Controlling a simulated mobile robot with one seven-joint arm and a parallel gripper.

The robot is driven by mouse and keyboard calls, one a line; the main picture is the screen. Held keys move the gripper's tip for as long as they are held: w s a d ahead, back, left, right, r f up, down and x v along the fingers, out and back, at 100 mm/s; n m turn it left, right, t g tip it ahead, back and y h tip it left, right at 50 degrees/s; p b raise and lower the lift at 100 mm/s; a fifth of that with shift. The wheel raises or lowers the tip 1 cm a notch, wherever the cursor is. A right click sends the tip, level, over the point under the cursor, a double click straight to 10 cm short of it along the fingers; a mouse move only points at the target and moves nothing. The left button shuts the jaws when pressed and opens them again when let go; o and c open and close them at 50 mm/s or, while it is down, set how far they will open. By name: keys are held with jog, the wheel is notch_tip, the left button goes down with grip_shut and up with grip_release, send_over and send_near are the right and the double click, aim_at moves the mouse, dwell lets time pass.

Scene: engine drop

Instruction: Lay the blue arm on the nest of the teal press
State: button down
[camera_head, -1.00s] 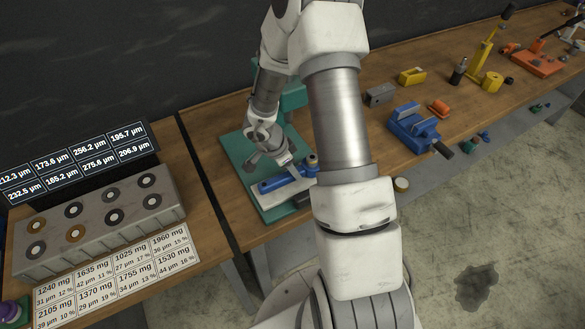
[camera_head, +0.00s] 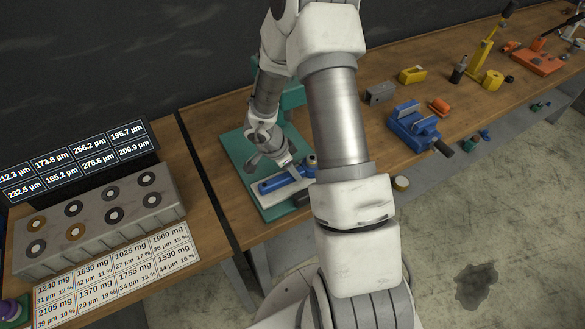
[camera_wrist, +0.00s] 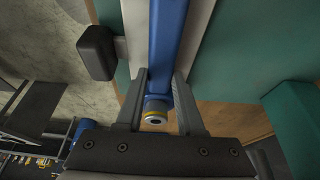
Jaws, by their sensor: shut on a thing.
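The blue arm (camera_head: 275,183) lies along the pale bed of the teal press (camera_head: 238,150), over its base plate. It also shows in the wrist view (camera_wrist: 163,45), running away from my gripper, with a ringed round end close to the jaws. My gripper (camera_wrist: 158,105) is shut on the blue arm, one finger on each side. In the head view my gripper (camera_head: 285,170) is just above the bed, partly hidden by my wrist. The picture does not show clearly whether the blue arm rests fully on the nest. Part of the press is hidden behind my arm.
A blue vise (camera_head: 412,128) stands right of the press, with an orange part (camera_head: 438,105) near it. A grey block with ringed holes (camera_head: 100,222) and a display (camera_head: 75,165) stand on the left bench. A dark gap separates the benches.

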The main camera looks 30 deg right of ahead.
jog(key=shift+f, duration=0.1)
jog(key=shift+c, duration=2.2)
grip_release()
jog(key=p+v, duration=0.3)
jog(key=v, duration=1.4)
jog(key=shift+r, duration=0.25)
